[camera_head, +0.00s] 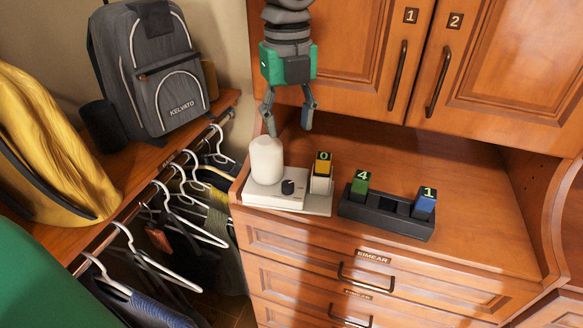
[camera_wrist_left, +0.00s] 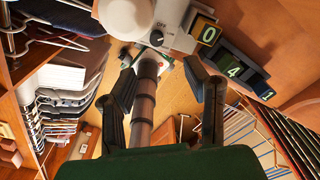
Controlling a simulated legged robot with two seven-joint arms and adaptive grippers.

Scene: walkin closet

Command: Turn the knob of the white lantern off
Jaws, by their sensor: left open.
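The white lantern (camera_head: 266,160) stands on a flat white base (camera_head: 262,192) at the left end of the wooden dresser top. Its small black knob (camera_head: 288,187) is on the base, right of the rounded white body. The knob also shows in the left wrist view (camera_wrist_left: 156,38), beyond my fingers. My left gripper (camera_head: 289,120) hangs above and behind the lantern, fingers down. It is open and empty, apart from the knob. In the left wrist view its two fingers (camera_wrist_left: 159,70) are spread wide. My right gripper is in neither view.
A black tray (camera_head: 385,222) holds a green block marked 4 (camera_head: 361,183) and a blue block marked 1 (camera_head: 425,199). Cabinet doors (camera_head: 418,60) rise behind. Hangers and a grey backpack (camera_head: 155,75) are left.

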